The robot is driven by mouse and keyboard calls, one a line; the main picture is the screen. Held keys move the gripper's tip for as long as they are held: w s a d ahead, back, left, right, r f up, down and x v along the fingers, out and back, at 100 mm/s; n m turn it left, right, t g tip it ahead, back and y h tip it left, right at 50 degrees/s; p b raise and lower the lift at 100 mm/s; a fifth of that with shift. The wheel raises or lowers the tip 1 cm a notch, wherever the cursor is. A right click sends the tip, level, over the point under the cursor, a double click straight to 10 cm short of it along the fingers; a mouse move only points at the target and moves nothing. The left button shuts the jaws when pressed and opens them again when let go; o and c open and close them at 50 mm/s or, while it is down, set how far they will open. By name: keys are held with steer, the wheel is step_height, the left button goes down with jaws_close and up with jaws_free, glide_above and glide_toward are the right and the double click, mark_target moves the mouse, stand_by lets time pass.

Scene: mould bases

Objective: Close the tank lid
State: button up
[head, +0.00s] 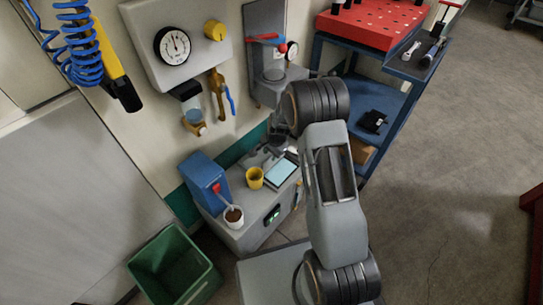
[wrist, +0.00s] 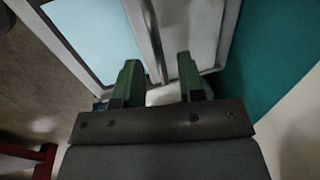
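The tank (head: 281,173) is set in the top of a grey cabinet and shows as a light blue rectangle with a pale rim. In the wrist view its light blue face (wrist: 95,38) is at upper left. A grey framed panel, which looks like the raised lid (wrist: 198,32), stands beside it at upper middle, along a thin pale edge. My gripper (wrist: 160,82) is open, its two green-padded fingers apart near that edge. I cannot tell whether they touch the lid. In the head view my gripper (head: 277,143) is small and partly hidden by my arm, just behind the tank.
On the grey cabinet (head: 262,222) stand a yellow cup (head: 255,178), a blue box (head: 204,178) with a red lever and a white cup (head: 233,217) with brown contents. A green bin (head: 174,265) is at lower left. A blue cart (head: 372,95) stands at right; open floor lies beyond.

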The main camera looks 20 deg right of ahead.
steer(key=shift+f, duration=0.3)
steer(key=shift+c, duration=0.3)
jaws_close()
